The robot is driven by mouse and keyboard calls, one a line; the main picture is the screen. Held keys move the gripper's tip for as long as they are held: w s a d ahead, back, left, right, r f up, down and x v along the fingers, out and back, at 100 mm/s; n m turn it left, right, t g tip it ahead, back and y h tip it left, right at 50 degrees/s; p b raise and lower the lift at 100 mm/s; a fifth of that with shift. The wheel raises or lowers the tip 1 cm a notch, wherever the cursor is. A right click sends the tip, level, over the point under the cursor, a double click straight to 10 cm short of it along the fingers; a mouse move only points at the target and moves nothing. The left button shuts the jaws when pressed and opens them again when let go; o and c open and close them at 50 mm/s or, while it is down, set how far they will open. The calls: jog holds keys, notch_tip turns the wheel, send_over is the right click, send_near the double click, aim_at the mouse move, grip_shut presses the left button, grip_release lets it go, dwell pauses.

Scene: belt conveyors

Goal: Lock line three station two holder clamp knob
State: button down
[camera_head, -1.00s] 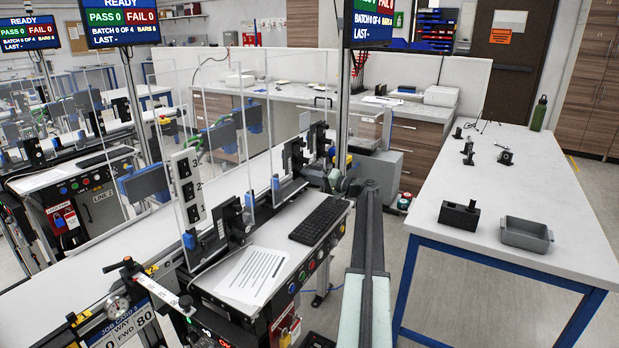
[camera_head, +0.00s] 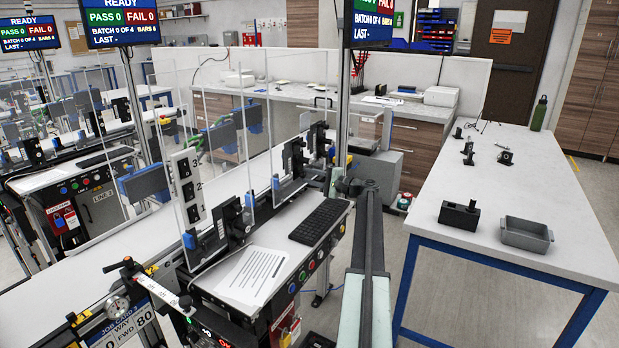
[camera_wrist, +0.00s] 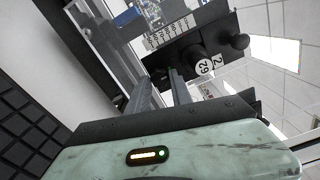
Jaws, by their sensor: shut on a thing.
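My gripper (camera_wrist: 162,78) shows in the wrist view with its two dark fingers reaching up to a black station block. A second black knob (camera_wrist: 240,41) with a rounded end sticks out to the right, near a tag marked 2. In the head view my arm reaches to the right end of the nearest line, and its wrist (camera_head: 348,184) is beside the black fixtures there. The fingertips and the held knob cannot be made out in that view.
A keyboard (camera_head: 320,222) and a printed sheet (camera_head: 253,275) lie on the nearest line's bench, left of my arm. Clear guard panels (camera_head: 232,150) stand behind. A white table (camera_head: 480,190) on the right holds a grey tray (camera_head: 526,234) and black parts. Floor shows between them.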

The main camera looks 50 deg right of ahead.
dwell(0.4)
jog(key=c, duration=1.1)
grip_release()
jog(key=shift+c, duration=0.2)
jog(key=v, duration=0.7)
jog(key=shift+s, duration=0.35)
jog(key=shift+d, duration=0.1)
